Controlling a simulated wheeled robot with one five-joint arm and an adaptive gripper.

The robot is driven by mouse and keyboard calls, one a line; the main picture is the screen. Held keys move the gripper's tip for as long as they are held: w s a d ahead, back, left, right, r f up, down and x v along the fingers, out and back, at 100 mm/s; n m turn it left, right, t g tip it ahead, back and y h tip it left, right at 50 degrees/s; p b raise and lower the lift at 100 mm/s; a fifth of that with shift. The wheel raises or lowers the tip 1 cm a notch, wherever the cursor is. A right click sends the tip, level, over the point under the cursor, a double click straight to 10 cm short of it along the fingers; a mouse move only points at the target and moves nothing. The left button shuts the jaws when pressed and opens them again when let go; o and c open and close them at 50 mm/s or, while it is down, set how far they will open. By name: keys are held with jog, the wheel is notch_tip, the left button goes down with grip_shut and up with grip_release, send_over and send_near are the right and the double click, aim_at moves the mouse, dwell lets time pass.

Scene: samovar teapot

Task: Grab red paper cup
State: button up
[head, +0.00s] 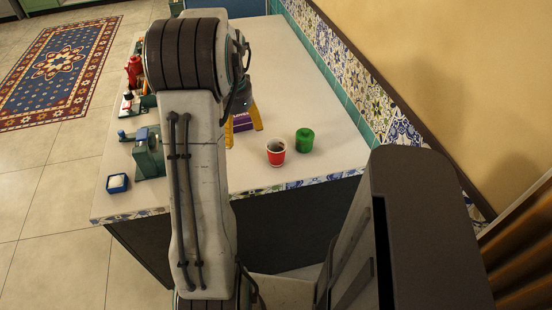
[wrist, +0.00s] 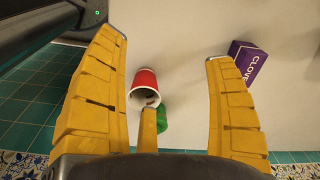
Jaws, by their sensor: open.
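The red paper cup (head: 276,158) with a white rim stands upright on the counter near its front edge. In the wrist view the red cup (wrist: 146,78) shows between the two outer yellow fingers, nearer the left one, with open space around it. A middle finger partly covers its lower rim. My gripper (head: 243,121) is open and empty in the head view, beyond and left of the cup, partly hidden by my arm. My gripper (wrist: 162,45) also shows spread wide in the wrist view. I see no contact with the cup.
A green can (head: 304,140) stands close to the cup's right. A purple box (head: 242,122) labelled CLOVE (wrist: 246,60) lies by my fingers. Several items, including a red one (head: 134,70), line the counter's left side. A tiled wall (head: 350,75) bounds the right.

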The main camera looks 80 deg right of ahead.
aim_at(276, 155)
jog(key=s+d+f+m, duration=0.1)
jog(key=s+f, duration=0.1)
jog(key=s, duration=0.1)
jog(key=s+d+f+m, duration=0.1)
jog(key=s+f, duration=0.1)
jog(key=s, duration=0.1)
jog(key=s+d+f+m, duration=0.1)
jog(key=s+f+m, duration=0.1)
jog(key=s, duration=0.1)
jog(key=shift+s+d+f+y+b, duration=0.2)
jog(key=shift+s+y+b, duration=0.1)
jog(key=shift+b, duration=0.1)
jog(key=shift+f, duration=3)
jog(key=shift+c, duration=0.3)
jog(key=c, duration=0.8)
jog(key=shift+c, duration=0.2)
